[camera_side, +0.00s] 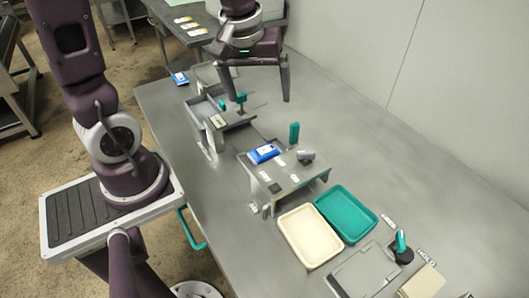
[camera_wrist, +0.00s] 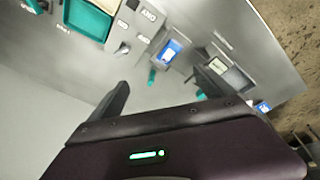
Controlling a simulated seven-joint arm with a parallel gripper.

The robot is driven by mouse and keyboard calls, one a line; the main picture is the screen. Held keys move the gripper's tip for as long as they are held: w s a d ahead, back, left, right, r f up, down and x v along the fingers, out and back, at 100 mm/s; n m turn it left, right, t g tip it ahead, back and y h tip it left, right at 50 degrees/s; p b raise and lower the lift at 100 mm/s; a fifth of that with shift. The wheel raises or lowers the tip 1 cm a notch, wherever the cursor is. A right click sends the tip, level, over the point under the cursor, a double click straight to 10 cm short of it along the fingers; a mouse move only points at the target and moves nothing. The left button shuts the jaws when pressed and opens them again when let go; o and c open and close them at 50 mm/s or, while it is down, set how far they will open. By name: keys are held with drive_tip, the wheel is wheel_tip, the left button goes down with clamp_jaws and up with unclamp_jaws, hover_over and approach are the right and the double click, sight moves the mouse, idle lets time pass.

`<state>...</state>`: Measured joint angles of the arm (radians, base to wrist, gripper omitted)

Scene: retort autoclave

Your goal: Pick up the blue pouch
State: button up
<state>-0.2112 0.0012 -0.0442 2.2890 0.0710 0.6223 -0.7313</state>
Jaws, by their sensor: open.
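A blue pouch with a white label (camera_side: 264,153) lies on a grey raised stand (camera_side: 310,176) near the middle of the bench. It also shows in the wrist view (camera_wrist: 170,51). A second small blue item with a white label (camera_side: 180,78) lies at the bench's far left edge, and the wrist view shows it at right (camera_wrist: 262,106). I cannot tell whether it is also a pouch. My gripper (camera_side: 256,90) is open and empty, raised above the far part of the bench, beyond the stand and apart from both blue items.
A cream tray (camera_side: 310,236) and a teal tray (camera_side: 347,213) lie in front of the stand. A teal upright block (camera_side: 294,132) stands behind it. A grey fixture with teal parts (camera_side: 225,118) is below my gripper. The bench's right side by the wall is clear.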

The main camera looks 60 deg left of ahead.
sight(264, 150)
drive_tip(key=w+a+f+n, duration=0.1)
drive_tip(key=f+n, duration=0.1)
drive_tip(key=f, duration=0.6)
drive_tip(key=w+a+f+n+g, duration=0.1)
drive_tip(key=w+a+f+n, duration=0.1)
drive_tip(key=f, duration=0.5)
drive_tip(key=w+a+f+n+g, duration=0.1)
drive_tip(key=f+n, duration=0.3)
drive_tip(key=f, duration=0.4)
drive_tip(key=shift+w+a+f+h, duration=0.3)
drive_tip(key=shift+w+a+h, duration=0.1)
drive_tip(key=shift+a, duration=0.05)
drive_tip(key=c, duration=1)
drive_tip(key=w+d+r+m, duration=0.1)
drive_tip(key=d+r+m, duration=0.2)
drive_tip(key=r+m, duration=0.5)
drive_tip(key=w+d+r+m, duration=0.1)
drive_tip(key=d+r+m, duration=0.2)
drive_tip(key=r+m, duration=0.45)
drive_tip(key=shift+c, duration=0.2)
drive_tip(key=w+d+f+m, duration=0.25)
drive_tip(key=w+f, duration=0.45)
drive_tip(key=w, duration=0.4)
drive_tip(key=f, duration=0.9)
drive_tip(key=shift+d+f, duration=0.25)
drive_tip(key=shift+f, duration=0.1)
